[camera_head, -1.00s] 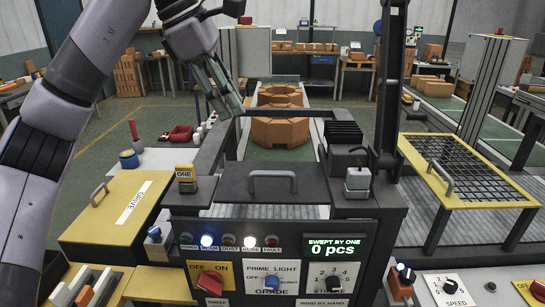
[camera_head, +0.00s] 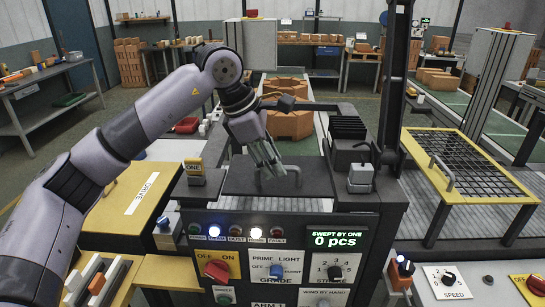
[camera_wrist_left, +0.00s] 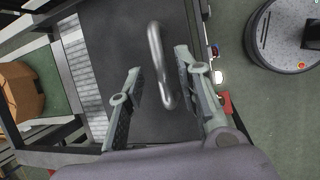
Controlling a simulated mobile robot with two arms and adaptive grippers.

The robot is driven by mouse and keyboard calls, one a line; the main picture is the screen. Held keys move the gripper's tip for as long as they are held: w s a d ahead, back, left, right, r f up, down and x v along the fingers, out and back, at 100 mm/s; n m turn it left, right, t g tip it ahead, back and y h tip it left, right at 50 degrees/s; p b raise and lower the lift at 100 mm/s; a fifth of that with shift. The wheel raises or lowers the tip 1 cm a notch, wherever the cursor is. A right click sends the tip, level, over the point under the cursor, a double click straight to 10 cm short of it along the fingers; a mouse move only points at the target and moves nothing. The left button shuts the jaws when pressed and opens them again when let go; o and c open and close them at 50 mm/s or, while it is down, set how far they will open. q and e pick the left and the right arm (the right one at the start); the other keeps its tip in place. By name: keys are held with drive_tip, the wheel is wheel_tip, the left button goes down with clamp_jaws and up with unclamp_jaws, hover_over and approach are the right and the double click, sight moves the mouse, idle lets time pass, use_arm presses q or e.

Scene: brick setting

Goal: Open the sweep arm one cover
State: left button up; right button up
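The dark grey cover (camera_head: 318,181) lies flat on top of the machine, behind the control panel. Its silver bar handle (camera_wrist_left: 157,60) stands up from it, partly hidden by my gripper in the head view. My left gripper (camera_head: 269,170) is over the cover, pointing down at the handle. In the left wrist view, the two fingers (camera_wrist_left: 158,60) are wide apart, with the handle between them and gaps on both sides. My right gripper does not show in these frames.
The control panel (camera_head: 270,263) with its lit display faces me. A tag reading ONE (camera_head: 194,164) stands left of the cover. A yellow DRIVE cover (camera_head: 128,210) is at left. A yellow-framed mesh guard (camera_head: 470,170) is at right. A dark post (camera_head: 390,80) rises behind.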

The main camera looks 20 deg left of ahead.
use_arm(q)
drive_tip(key=shift+s, duration=0.1)
drive_tip(key=shift+c, duration=0.5)
clamp_jaws()
idle(0.3)
